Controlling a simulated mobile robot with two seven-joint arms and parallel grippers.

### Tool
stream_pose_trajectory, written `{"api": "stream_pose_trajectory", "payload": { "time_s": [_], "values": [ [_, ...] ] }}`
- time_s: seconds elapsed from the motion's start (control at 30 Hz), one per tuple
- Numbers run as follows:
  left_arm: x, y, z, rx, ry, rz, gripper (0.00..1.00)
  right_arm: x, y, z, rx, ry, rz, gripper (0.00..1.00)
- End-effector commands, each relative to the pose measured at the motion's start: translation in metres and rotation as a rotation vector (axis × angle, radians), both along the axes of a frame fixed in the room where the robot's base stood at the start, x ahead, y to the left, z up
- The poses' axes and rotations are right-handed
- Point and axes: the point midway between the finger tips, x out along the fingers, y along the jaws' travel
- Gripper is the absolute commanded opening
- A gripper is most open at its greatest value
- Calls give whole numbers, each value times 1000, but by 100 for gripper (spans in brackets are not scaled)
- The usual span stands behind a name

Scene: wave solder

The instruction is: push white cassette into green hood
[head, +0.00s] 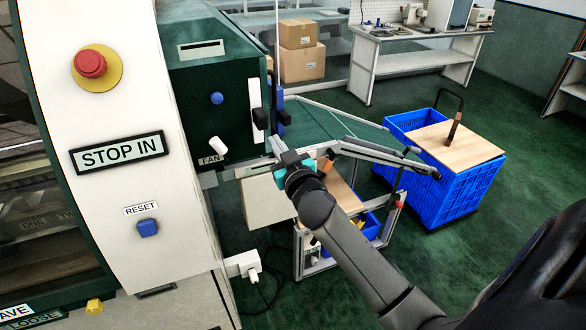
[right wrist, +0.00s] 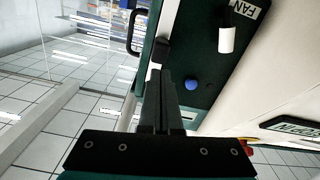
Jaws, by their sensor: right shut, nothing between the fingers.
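The green hood (head: 215,85) stands at the upper left in the head view, with a blue button, a white switch and a FAN label on its front. The white cassette (head: 255,97) shows as a narrow upright strip at the right side of that front, with a dark block on it. I cannot tell how far it stands out. My right gripper (head: 277,147) is shut and empty, just below and right of the cassette. In the right wrist view its fingers (right wrist: 160,95) point toward the hood front (right wrist: 198,65) and hide part of it. My left gripper is not in view.
A white machine panel with a red stop button (head: 90,64) is at the left. A conveyor frame (head: 345,128) runs right of the hood. A blue crate (head: 435,190) with a wooden board stands farther right. Cartons (head: 301,63) and a bench are behind.

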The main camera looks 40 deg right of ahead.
Motion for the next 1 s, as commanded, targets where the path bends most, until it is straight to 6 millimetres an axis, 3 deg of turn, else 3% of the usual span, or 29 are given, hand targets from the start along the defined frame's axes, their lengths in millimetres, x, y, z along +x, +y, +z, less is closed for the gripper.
{"api": "stream_pose_trajectory", "payload": {
  "time_s": [0.4, 0.6, 1.0],
  "values": [
    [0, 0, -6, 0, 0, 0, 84, -70, 17, -2, 2, 3, 0, 0],
    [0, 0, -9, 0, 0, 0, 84, -95, 23, -1, 0, 2, 0, 0],
    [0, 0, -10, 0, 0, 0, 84, -108, 26, 0, -1, 0, 0, 0]
  ]
}}
